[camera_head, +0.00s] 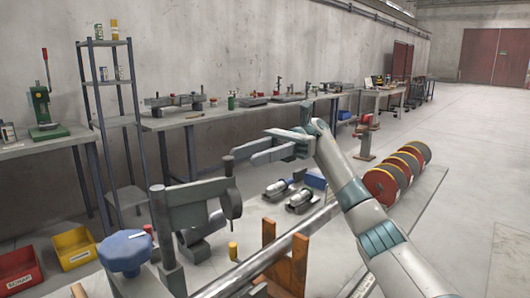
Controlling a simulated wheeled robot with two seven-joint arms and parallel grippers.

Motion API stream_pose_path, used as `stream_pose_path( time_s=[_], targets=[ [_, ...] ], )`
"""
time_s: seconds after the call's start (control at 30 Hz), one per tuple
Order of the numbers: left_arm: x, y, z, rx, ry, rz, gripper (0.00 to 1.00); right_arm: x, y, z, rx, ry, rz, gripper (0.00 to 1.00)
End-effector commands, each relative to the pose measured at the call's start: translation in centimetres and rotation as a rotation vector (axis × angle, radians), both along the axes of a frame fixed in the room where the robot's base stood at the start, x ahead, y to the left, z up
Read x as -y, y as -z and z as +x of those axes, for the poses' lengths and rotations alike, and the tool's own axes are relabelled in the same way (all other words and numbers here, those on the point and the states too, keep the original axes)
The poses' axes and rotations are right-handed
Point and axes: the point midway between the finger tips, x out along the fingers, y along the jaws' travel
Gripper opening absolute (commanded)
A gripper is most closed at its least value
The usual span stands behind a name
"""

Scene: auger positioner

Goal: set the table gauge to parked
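I cannot tell for sure which part is the table gauge. A blue lobed knob (125,252) with a white mark on its rim sits on a grey housing at the lower left. Behind it, a grey bracket (198,203) is held on a dark upright post (161,225). My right gripper (244,155) reaches in from the right, above and beyond the bracket. Its two fingers point left with a gap between them, and nothing shows between them. It is well apart from the knob. My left gripper is out of view.
A long steel bar (265,258) runs diagonally past wooden supports (299,262). Red (20,271) and yellow (75,247) bins lie at left. A shelf rack (124,120) and workbenches line the wall. Red-yellow discs (386,184) stand at right, with open floor beyond.

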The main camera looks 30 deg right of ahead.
Motion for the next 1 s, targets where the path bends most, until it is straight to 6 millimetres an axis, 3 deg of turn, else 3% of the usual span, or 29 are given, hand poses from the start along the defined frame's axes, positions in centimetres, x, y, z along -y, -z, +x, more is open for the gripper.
stream_pose_path(
  time_s=[0.3, 0.7, 0.87, 1.0],
  targets=[
    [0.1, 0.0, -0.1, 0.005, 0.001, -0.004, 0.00, 3.2, 0.0, 0.8, 0.000, 0.002, 0.001, 0.38],
    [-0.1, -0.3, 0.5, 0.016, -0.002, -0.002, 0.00, 3.6, 0.0, 0.9, 0.001, 0.002, 0.001, 0.38],
    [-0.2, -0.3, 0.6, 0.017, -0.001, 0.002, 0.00, 3.6, 0.1, 0.9, -0.011, 0.007, 0.000, 0.00],
    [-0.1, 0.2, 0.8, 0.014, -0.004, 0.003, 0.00, 3.6, 0.6, 0.9, -0.064, 0.033, -0.003, 0.00]
  ],
)
